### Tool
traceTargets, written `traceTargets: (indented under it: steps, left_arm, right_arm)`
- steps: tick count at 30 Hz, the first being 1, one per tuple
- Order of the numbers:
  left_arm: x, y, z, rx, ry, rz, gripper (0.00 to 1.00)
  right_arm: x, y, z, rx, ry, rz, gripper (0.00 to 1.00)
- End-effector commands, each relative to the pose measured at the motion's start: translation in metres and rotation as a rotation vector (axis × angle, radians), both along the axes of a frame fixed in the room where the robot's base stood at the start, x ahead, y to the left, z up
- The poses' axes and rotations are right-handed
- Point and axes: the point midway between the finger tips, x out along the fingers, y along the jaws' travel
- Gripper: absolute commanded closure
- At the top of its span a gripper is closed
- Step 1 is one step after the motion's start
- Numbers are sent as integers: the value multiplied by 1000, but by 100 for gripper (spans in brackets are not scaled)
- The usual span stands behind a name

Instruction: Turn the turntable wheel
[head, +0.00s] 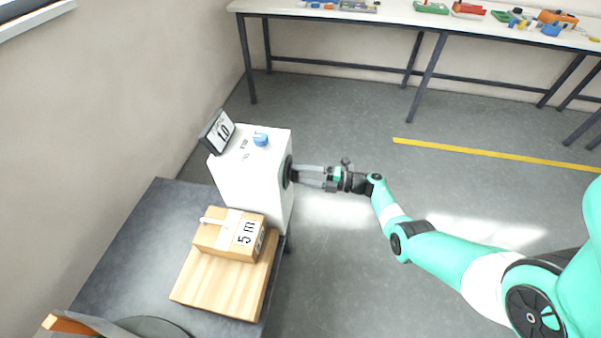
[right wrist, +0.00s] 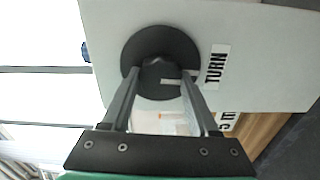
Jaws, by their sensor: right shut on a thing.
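The turntable wheel is a dark round disc (right wrist: 152,50) on the side of a white box, with a knob at its centre and a label reading "TURN" beside it. In the head view the wheel (head: 287,172) shows edge-on on the box's right side. My right gripper (head: 300,174) reaches it from the right. In the right wrist view its two fingers (right wrist: 160,80) point at the wheel's centre and are shut on the knob, with a gap between them further back. My left gripper is not in view.
The white box (head: 245,185) stands on a dark table (head: 130,220), with a blue knob (head: 261,139) and a display reading "1.0" (head: 219,131) on top. A cardboard box marked "5 m" (head: 215,236) sits on a wooden board (head: 215,290). The floor to the right is open.

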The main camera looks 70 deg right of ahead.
Motion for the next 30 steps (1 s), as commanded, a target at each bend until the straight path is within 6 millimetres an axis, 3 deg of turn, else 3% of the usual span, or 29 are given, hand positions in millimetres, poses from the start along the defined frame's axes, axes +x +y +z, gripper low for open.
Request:
traceTargets:
  steps: [30]
  left_arm:
    - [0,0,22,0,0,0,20]
  right_arm:
    - [0,-1,3,940,222,0,95]
